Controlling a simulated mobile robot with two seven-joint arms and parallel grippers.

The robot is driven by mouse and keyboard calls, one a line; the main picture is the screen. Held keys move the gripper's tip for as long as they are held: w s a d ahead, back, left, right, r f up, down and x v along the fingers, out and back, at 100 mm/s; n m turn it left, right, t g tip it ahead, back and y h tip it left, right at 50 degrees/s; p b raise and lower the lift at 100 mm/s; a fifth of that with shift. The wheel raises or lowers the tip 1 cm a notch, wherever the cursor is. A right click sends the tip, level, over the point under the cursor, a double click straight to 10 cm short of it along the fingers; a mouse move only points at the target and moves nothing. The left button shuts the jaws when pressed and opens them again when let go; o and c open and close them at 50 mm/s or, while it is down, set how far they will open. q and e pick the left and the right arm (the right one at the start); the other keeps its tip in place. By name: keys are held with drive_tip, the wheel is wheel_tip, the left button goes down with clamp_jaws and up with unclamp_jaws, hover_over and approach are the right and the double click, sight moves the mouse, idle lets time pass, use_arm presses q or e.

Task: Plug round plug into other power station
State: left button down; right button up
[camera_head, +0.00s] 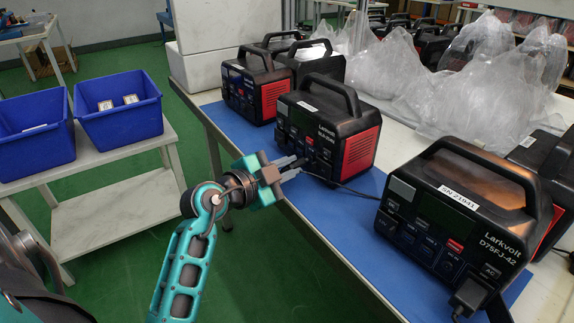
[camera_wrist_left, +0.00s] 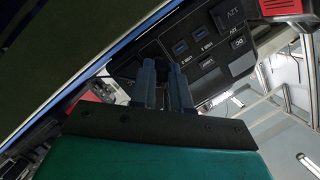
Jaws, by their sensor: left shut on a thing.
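My left gripper (camera_head: 294,168) is at the lower front face of the middle power station (camera_head: 361,152), a black and red box with a top handle. Its fingers (camera_wrist_left: 163,82) are shut on the round plug, which is dark and mostly hidden between them. I cannot tell whether the plug is in a socket. A thin black cable (camera_head: 345,187) runs from near the fingertips to the right. The nearer power station (camera_head: 437,222), marked D75FJ-42, has a black plug (camera_head: 469,297) at its AC socket. The middle station's sockets and ports (camera_wrist_left: 200,45) show in the left wrist view. My right gripper is not in view.
Another power station (camera_head: 255,88) stands farther back on the blue mat (camera_head: 345,222). Clear plastic bags (camera_head: 390,70) lie behind the stations. Blue bins (camera_head: 118,112) stand on a side table at left. Green floor lies between the tables.

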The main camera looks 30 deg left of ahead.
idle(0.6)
use_arm(q)
drive_tip(key=shift+w+d+p, duration=0.2)
drive_tip(key=shift+w+p, duration=0.35)
drive_tip(key=shift+p, duration=0.2)
drive_tip(key=shift+w, duration=0.1)
idle(0.4)
drive_tip(key=c, duration=1)
unclamp_jaws()
drive_tip(key=shift+w+d+p, duration=0.1)
drive_tip(key=shift+p, duration=0.2)
